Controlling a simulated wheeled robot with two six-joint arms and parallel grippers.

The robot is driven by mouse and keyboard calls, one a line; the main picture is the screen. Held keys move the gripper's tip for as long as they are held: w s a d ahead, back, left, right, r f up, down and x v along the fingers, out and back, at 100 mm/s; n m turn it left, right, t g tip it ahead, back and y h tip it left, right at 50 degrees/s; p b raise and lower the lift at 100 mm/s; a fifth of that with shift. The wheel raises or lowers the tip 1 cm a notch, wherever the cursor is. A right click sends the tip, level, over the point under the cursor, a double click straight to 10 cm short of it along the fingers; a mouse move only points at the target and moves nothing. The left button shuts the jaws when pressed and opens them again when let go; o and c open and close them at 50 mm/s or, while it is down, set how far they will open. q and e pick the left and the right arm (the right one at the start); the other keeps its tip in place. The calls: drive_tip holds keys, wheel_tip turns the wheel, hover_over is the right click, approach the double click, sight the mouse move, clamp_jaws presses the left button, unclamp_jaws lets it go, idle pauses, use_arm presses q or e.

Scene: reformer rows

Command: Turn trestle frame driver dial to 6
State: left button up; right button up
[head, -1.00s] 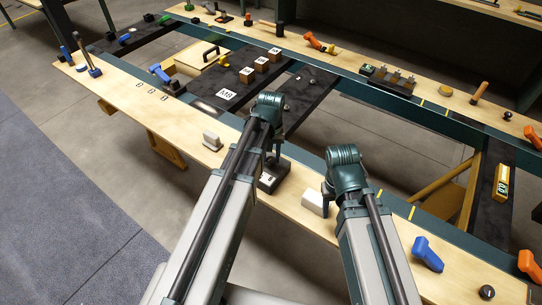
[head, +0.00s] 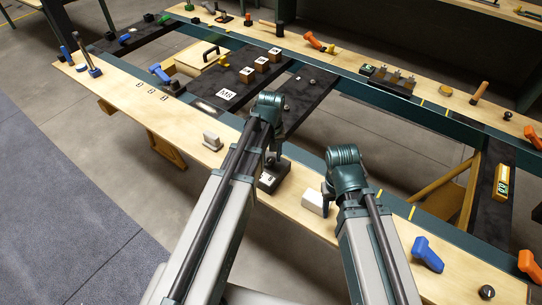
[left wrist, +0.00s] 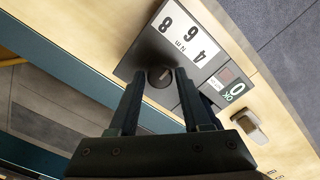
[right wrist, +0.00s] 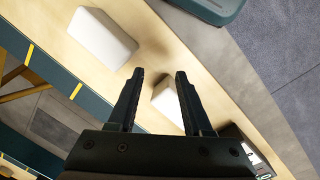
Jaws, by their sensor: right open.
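The driver's dial unit is a dark box (left wrist: 140,60) on the near pale bench strip; it also shows in the head view (head: 268,181). In the left wrist view it has a round black knob (left wrist: 160,76), a white scale (left wrist: 187,36) reading 8, 6, 4 and N m, and a display (left wrist: 236,88) showing 0 and OK. My left gripper (left wrist: 160,72) is open, its fingertips on either side of the knob with small gaps; contact is not visible. My right gripper (right wrist: 160,74) is open and empty above the bench strip, over a white block (right wrist: 167,101).
Another pale block (right wrist: 102,39) lies near my right gripper. A beige block (head: 212,141) stands left of the dial box. A blue tool (head: 427,254) lies further right. Behind are a dark panel with wooden cubes (head: 247,75) and the trestle's green rails (head: 390,100).

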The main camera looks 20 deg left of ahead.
sight(271, 159)
use_arm(q)
drive_tip(key=shift+o, duration=1.2)
drive_tip(key=shift+r, duration=0.15)
use_arm(e)
drive_tip(key=shift+r, duration=0.15)
use_arm(q)
wheel_tip(271, 159, up, 14)
drive_tip(key=p, duration=1.4)
drive_tip(key=shift+f, duration=0.25)
use_arm(e)
wheel_tip(271, 159, up, 14)
drive_tip(key=shift+f, duration=0.2)
use_arm(q)
drive_tip(key=s+d+f+m+b, duration=0.1)
drive_tip(key=s+d+m+b, duration=0.1)
drive_tip(key=s+d+m, duration=0.2)
drive_tip(key=s+d+f+m+y+b, duration=0.1)
drive_tip(key=s+d+m, duration=0.3)
drive_tip(key=s, duration=0.6)
drive_tip(key=d+f, duration=0.1)
drive_tip(key=d, duration=0.1)
drive_tip(key=shift+s+d+f+m+b, duration=0.25)
drive_tip(key=shift+s+d+m+b, duration=0.05)
drive_tip(key=shift+s+m+b, duration=0.1)
use_arm(e)
wheel_tip(271, 159, down, 4)
drive_tip(key=shift+r, duration=0.15)
